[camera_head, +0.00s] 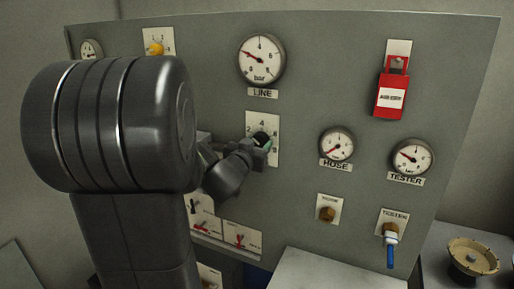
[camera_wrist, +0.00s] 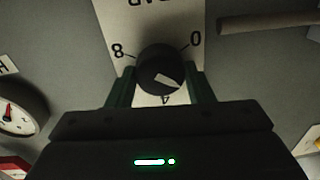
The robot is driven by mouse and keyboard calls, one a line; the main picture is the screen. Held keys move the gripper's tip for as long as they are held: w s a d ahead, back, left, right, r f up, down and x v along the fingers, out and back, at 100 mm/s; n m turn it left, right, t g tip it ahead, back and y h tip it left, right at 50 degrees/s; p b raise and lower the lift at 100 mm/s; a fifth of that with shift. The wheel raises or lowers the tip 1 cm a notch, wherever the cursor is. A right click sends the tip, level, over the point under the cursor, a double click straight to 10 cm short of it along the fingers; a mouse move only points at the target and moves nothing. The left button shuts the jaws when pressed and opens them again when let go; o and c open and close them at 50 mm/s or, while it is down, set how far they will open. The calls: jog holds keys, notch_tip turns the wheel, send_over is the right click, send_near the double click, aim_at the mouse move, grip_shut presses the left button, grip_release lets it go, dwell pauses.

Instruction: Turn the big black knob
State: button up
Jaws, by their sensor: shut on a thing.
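The big black knob (camera_wrist: 160,66) sits on a white dial plate (camera_wrist: 118,22) marked 0, 4 and 8. The wrist view shows the dial upside down. The knob's white pointer mark aims down and right, between 4 and 0 and nearer 4. My gripper (camera_wrist: 162,84) has one green-edged finger on each side of the knob and is shut on it. In the head view my gripper (camera_head: 262,144) reaches the panel at the dial plate (camera_head: 275,126), below the LINE gauge (camera_head: 262,61). There the knob is mostly hidden by my gripper.
The grey panel (camera_head: 330,70) also bears a HOSE gauge (camera_head: 336,146), a TESTER gauge (camera_head: 412,158) and a red tag (camera_head: 392,93). A yellow knob (camera_head: 155,48) is at upper left. Red-handled switches (camera_head: 240,240) are below.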

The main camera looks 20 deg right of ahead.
jog(key=m+b, duration=0.3)
jog(key=m, duration=0.2)
jog(key=shift+f, duration=0.2)
jog(key=m+b, duration=0.2)
jog(key=m, duration=0.3)
jog(key=shift+b, duration=0.35)
jog(key=shift+r+m+h, duration=0.1)
jog(key=shift+m+h, duration=0.2)
jog(key=shift+m, duration=0.1)
jog(key=shift+c, duration=0.2)
jog(key=o, duration=1)
jog(key=v, duration=1.3)
jog(key=shift+s+a, duration=0.3)
